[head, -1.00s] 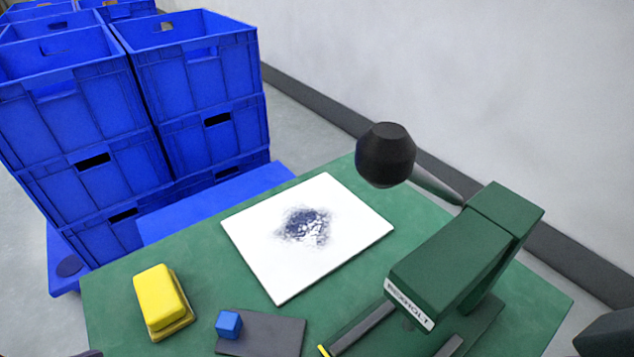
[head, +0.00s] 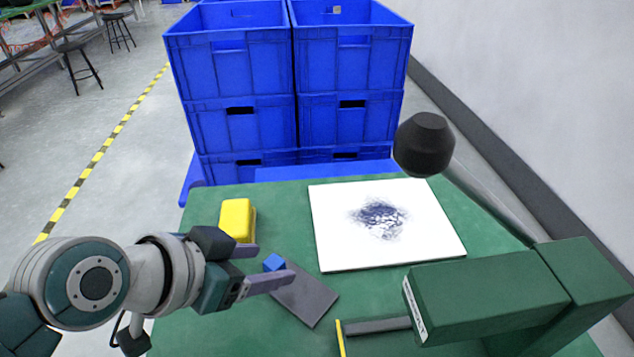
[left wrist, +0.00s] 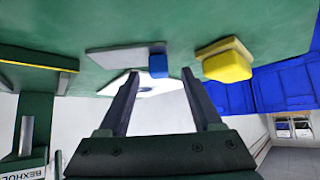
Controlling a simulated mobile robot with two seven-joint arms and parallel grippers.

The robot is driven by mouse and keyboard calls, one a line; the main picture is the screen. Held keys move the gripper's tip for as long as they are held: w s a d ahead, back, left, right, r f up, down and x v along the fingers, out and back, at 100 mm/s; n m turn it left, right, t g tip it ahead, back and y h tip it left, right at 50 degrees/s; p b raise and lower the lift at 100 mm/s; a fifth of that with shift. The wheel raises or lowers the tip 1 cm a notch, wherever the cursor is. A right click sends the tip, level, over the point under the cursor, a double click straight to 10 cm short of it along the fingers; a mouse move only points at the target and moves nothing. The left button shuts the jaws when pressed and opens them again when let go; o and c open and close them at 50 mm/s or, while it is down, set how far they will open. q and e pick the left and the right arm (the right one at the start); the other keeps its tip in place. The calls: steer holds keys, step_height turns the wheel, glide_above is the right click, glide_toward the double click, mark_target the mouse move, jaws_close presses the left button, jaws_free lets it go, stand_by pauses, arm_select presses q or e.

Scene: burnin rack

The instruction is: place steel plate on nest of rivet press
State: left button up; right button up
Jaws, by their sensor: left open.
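The steel plate (head: 308,299) is a flat dark grey rectangle lying on the green bench, with a small blue block (head: 274,262) at its far left corner. My left gripper (head: 275,261) is open and empty, its fingers pointing right toward the plate and block. In the left wrist view the plate (left wrist: 115,57) and blue block (left wrist: 158,66) appear beyond the open fingers. The green rivet press (head: 490,295) stands at the right, with a long lever ending in a black knob (head: 424,144). A grey bar (head: 375,326) shows at its base; I cannot make out the nest.
A yellow block (head: 237,219) sits on the bench (head: 205,205) beyond my left gripper. A white sheet with a dark smudge (head: 340,245) lies in the middle. Stacked blue crates (head: 240,70) stand behind the bench, and a wall is at the right.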

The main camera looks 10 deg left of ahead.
arm_select(q)
steer(key=shift+w+d+f, duration=0.25)
steer(key=shift+w+f, duration=0.2)
steer(key=shift+f, duration=0.05)
jaws_close()
stand_by(0.3)
